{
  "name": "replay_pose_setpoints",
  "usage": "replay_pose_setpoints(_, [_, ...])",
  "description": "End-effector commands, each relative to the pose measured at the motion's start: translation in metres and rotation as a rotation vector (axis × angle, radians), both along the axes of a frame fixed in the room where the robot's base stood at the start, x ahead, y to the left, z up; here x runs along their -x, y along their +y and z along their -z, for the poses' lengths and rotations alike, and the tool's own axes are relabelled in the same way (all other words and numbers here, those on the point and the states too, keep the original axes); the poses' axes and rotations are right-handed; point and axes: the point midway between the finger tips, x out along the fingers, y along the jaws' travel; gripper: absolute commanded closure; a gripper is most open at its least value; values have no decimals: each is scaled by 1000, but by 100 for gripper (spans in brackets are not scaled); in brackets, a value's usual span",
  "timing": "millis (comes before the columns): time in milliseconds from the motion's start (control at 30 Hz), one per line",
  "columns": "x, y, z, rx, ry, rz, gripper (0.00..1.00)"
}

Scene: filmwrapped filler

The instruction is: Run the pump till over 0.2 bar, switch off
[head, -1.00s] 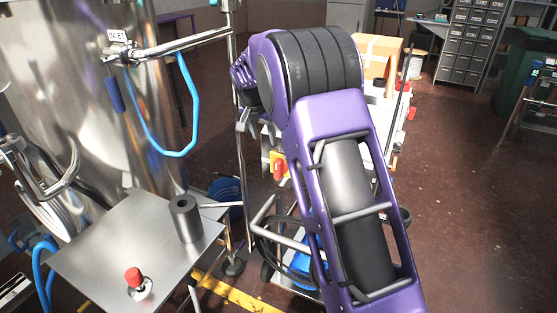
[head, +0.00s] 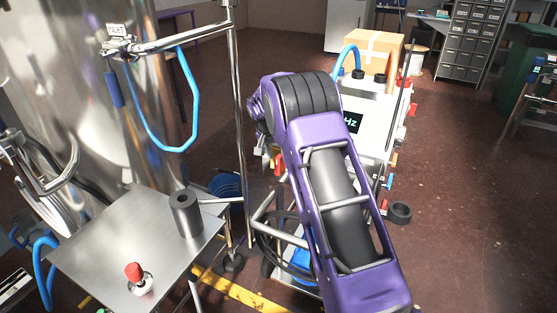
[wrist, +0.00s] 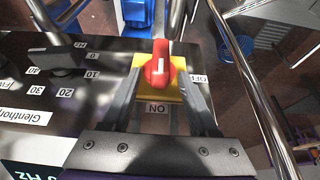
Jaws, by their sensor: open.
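The red rotary switch (wrist: 159,68) sits on a yellow plate (wrist: 174,94) on the pump's dark panel in the wrist view. An ON label (wrist: 156,109) lies below it and an OFF label (wrist: 198,78) to its right. Its handle runs up and down in the picture, in line with ON. My gripper (wrist: 160,78) is open, its fingers on either side of the switch; I cannot tell if they touch it. The pump unit's display (head: 352,123) reads Hz, its number hidden behind my arm. No pressure reading is legible.
A black frequency knob (wrist: 62,57) with a number scale is left of the switch. A steel tank (head: 80,90) and a metal table (head: 100,255) stand at left in the head view. A thin steel pole (head: 238,110) rises close to my arm. Open floor lies at right.

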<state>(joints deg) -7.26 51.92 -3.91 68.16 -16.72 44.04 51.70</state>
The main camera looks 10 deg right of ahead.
Motion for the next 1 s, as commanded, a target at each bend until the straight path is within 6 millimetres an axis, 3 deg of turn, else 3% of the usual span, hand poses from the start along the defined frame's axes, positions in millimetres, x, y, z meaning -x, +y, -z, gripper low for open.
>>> replay_pose_setpoints(200, [-7, -5, 20, 0, 0, 1, 40])
replay_pose_setpoints(533, [-8, -6, 23, 0, -1, 1, 40])
replay_pose_setpoints(867, [-8, -6, 22, 0, 0, 1, 99])
replay_pose_setpoints(1000, [-8, -6, 22, 0, 0, 1, 100])
